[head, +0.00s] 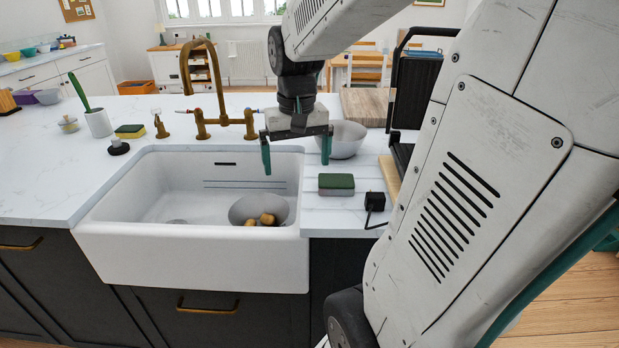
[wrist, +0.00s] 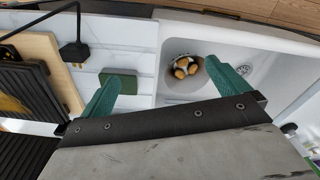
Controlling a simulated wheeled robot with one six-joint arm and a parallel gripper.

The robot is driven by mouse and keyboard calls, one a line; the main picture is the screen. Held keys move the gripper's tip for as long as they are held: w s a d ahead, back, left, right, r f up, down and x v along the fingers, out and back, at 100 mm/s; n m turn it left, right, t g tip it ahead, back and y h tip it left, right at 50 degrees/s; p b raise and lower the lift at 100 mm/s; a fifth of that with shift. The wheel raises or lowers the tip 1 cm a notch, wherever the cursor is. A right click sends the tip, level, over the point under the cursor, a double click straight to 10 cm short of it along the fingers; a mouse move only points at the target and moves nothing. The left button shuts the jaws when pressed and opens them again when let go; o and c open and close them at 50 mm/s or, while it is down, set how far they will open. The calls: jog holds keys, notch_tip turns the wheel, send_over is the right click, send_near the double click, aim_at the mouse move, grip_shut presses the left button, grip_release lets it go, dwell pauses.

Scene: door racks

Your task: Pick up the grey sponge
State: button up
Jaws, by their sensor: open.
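The grey sponge (head: 336,185), with a dark green top and grey lower layer, lies flat on the worktop right of the sink. In the wrist view its green top (wrist: 118,84) shows beside my left-hand finger, partly covered by it. My gripper (head: 296,160) is open and empty, above the sink's right side, with its right finger above and behind the sponge. In the wrist view my gripper (wrist: 163,72) spans the sink's edge and the worktop.
A white sink (head: 195,255) holds a bowl (head: 243,208) with brown round items. A black plug (head: 375,201) with a cable lies just right of the sponge. A metal bowl (head: 347,140) stands behind it. A green-and-yellow sponge (head: 130,131) lies left of the brass tap (head: 190,80).

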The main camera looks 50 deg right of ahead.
aim_at(336, 180)
jog(key=d+f+m, duration=0.1)
jog(key=d+f, duration=0.1)
jog(key=d, duration=0.3)
jog(key=w+d+f+m, duration=0.1)
jog(key=d, duration=0.4)
jog(key=d+f+m, duration=0.2)
jog(key=d, duration=0.3)
jog(key=shift+w+f+g, duration=0.15)
jog(key=shift+f+g, duration=0.15)
jog(key=f, duration=0.7)
jog(key=shift+s+d+f, duration=0.1)
jog(key=shift+s+d, duration=0.05)
jog(key=shift+s, duration=0.05)
jog(key=shift+f, duration=0.3)
jog(key=c, duration=0.8)
